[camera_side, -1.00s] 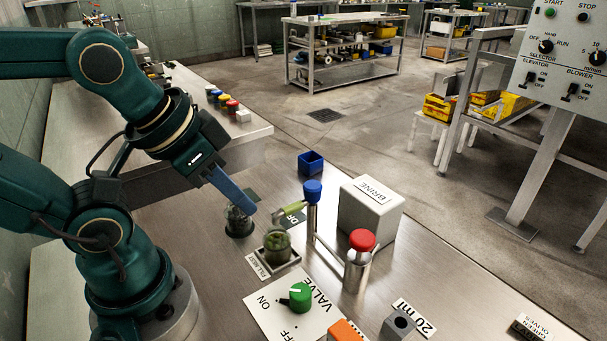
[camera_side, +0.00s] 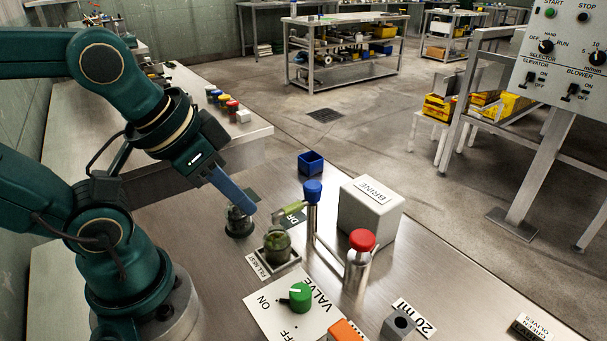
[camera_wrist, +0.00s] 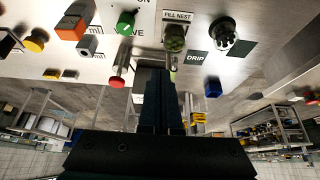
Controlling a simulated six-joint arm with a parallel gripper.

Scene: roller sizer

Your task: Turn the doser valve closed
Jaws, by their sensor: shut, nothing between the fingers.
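The doser valve is a green knob (camera_side: 300,296) on a white plate (camera_side: 262,318) marked ON, OFF and VALVE, near the front of the bench. Its dark pointer is on the left side of the knob, toward the ON lettering. In the wrist view the green knob (camera_wrist: 126,22) is at the top left of centre. My gripper (camera_side: 250,212) is shut and empty, pointing down over the bench near a dark round fixture, up and left of the valve and apart from it. Its fingers (camera_wrist: 165,85) also show in the wrist view.
A jar with green contents (camera_side: 277,246) sits at the FILL NEST label, between my gripper and the valve. The steel doser stand (camera_side: 357,272) with red and blue caps and the BRINE box (camera_side: 372,212) are to the right. An orange block (camera_side: 345,331) is close to the valve plate.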

